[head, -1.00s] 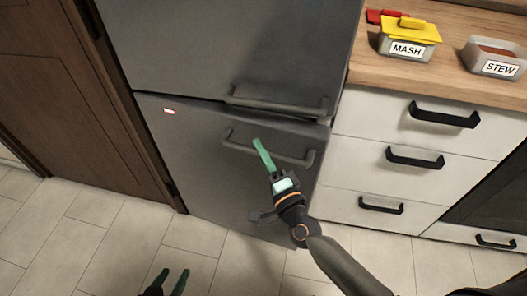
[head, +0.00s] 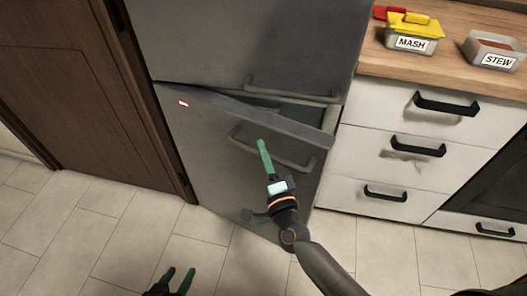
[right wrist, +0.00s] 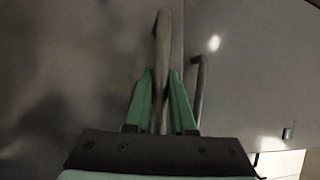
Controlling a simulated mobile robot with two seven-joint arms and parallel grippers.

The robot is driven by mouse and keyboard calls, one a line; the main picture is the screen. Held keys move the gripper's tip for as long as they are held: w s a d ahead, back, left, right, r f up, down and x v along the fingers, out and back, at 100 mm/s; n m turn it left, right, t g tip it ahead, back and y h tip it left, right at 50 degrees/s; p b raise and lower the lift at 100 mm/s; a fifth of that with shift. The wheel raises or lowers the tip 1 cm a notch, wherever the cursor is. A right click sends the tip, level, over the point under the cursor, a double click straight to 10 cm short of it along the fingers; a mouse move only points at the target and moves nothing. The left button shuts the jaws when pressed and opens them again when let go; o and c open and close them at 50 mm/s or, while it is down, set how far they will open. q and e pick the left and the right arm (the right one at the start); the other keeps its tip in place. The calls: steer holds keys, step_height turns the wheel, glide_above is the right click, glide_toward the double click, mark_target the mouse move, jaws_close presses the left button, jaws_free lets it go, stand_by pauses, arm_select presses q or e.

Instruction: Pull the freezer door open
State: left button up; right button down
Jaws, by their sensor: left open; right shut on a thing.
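The grey freezer door (head: 205,135) is the lower door of the fridge and stands ajar. Its right side is swung out towards me, and a dark gap shows above its top edge. My right gripper (head: 262,145) is shut on the door's bar handle (head: 292,162). In the right wrist view, the handle (right wrist: 162,40) runs between the green fingers of this gripper (right wrist: 160,78). My left gripper (head: 177,272) is open and empty, low over the floor at the bottom edge. Part of the handle is hidden behind the right gripper.
The upper fridge door (head: 240,40) is shut, with its own handle (head: 290,92). White drawers (head: 385,125) with black handles stand close on the right. The counter (head: 455,65) holds labelled tubs. A brown wooden cabinet (head: 80,90) is on the left. The tiled floor (head: 110,240) in front is clear.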

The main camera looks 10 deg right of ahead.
steer(key=shift+a, duration=0.1)
steer(key=c, duration=0.8)
jaws_free()
steer(key=shift+o, duration=0.2)
